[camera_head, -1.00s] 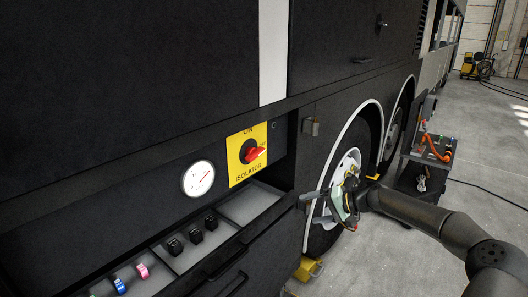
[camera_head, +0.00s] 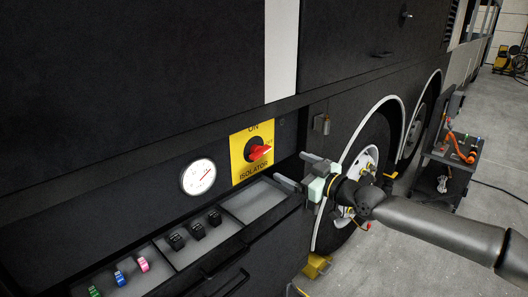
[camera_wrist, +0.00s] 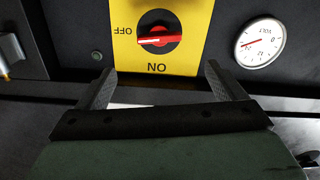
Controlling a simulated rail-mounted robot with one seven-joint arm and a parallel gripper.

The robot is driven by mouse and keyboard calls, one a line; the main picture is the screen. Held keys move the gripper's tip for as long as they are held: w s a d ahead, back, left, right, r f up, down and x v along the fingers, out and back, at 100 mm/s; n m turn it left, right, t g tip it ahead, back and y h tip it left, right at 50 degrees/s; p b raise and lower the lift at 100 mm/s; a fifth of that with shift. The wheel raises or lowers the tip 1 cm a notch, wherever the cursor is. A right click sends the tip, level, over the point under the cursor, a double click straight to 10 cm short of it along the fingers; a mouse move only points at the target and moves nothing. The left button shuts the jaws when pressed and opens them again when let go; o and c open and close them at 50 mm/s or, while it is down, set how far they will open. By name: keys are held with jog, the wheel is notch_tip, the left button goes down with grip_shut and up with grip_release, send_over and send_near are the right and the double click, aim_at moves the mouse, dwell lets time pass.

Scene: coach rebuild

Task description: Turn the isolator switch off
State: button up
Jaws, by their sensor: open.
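The isolator switch is a red rotary handle (camera_head: 260,152) on a dark round base, set on a yellow plate (camera_head: 238,146) marked ON, OFF and ISOLATOR in the black coach side. In the wrist view the handle (camera_wrist: 158,41) appears upside down, lying roughly level, with OFF at left and ON below. My gripper (camera_head: 298,170) is to the right of the plate in the head view and apart from it. Its two fingers (camera_wrist: 156,82) are spread with nothing between them, framing the handle from a short distance.
A round volt gauge (camera_head: 198,177) is left of the plate. An open drawer (camera_head: 262,201) with black blocks (camera_head: 194,232) and coloured items sits below. A metal latch (camera_head: 321,124) juts out at right. A tool cart (camera_head: 451,160) stands beyond the wheel.

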aim_at(263, 153)
jog(key=p+x, duration=0.2)
jog(key=x, duration=1)
jog(key=shift+c, duration=0.3)
